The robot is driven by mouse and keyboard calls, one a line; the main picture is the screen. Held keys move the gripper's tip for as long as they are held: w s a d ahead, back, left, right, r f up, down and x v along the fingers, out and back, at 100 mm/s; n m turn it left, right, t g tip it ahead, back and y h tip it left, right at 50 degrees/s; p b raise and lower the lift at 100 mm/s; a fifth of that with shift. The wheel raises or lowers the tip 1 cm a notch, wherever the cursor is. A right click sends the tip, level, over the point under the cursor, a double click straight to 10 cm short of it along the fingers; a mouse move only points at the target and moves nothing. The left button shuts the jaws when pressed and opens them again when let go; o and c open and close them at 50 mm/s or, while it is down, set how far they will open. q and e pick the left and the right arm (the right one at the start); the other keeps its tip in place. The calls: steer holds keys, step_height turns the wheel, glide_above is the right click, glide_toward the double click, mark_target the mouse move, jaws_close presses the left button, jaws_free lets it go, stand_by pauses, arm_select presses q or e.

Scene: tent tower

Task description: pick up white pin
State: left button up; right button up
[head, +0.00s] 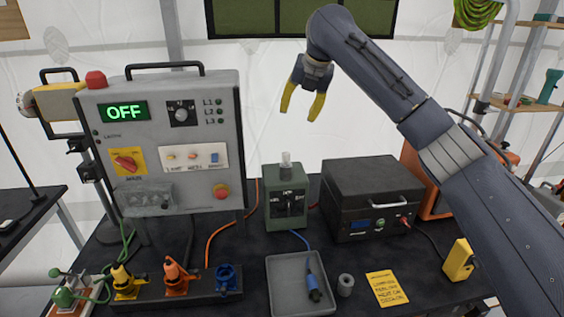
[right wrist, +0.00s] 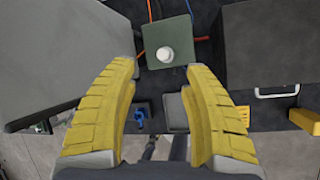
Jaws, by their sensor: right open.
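The white pin (head: 286,160) stands upright on top of a green-grey box (head: 286,191) in the middle of the table. From above, in the right wrist view, the pin shows as a round white top (right wrist: 165,55) on the square box top (right wrist: 181,34). My right gripper (head: 301,107) has yellow fingers and hangs above the pin, a little to its right in the head view. It is open and empty. In the right wrist view its fingers (right wrist: 168,62) spread on either side below the pin. My left gripper is not in view.
A tall grey control panel (head: 170,95) stands left of the box. A dark box with a handle (head: 375,205) stands close to its right. A grey tray (head: 281,267) with a blue connector (head: 313,286) lies in front. Orange and blue cables run around the box.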

mark_target(286, 154)
steer(key=w+a+f+n, duration=0.1)
steer(key=f, duration=0.4)
steer(key=w+a+f+n+h, duration=0.1)
steer(key=f, duration=0.5)
steer(key=w+a+f+n+h, duration=0.1)
steer(key=f, duration=0.5)
steer(key=shift+w+a+n+g, duration=0.3)
steer(key=shift+w+n+g, duration=0.05)
steer(key=shift+n+g, duration=0.05)
steer(key=shift+o, duration=0.2)
jaws_close()
steer(key=shift+r, duration=0.1)
